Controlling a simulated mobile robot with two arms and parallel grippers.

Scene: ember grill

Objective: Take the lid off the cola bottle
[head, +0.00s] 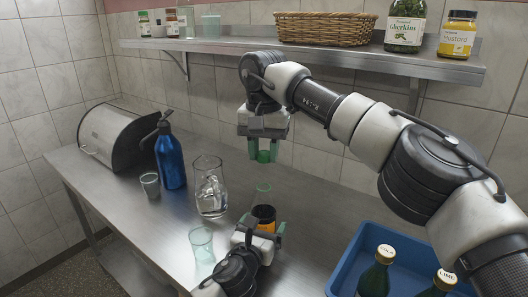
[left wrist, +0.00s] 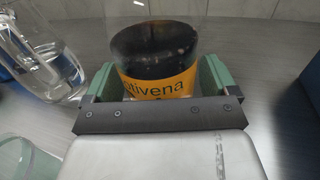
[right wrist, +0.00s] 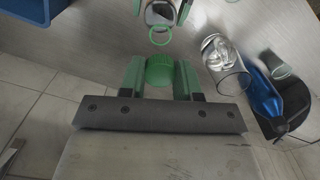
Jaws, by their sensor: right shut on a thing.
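The cola bottle (head: 264,214), with dark contents and an orange label, stands upright on the steel counter. The label also shows in the left wrist view (left wrist: 160,88). My left gripper (head: 264,229) has one finger on each side of it; whether they press on it is unclear. My right gripper (head: 262,152) is shut on the green lid (right wrist: 159,72). The lid hangs above the bottle, apart from it. The bottle's clear neck with its green ring (right wrist: 160,36) is bare below the lid.
A glass pitcher (head: 210,190), a tumbler (head: 201,243), a blue bottle (head: 170,162) and a small glass (head: 150,186) stand left of the bottle. A blue crate (head: 345,270) with capped bottles is at right. A shelf (head: 330,53) with jars and a basket (head: 323,28) runs behind.

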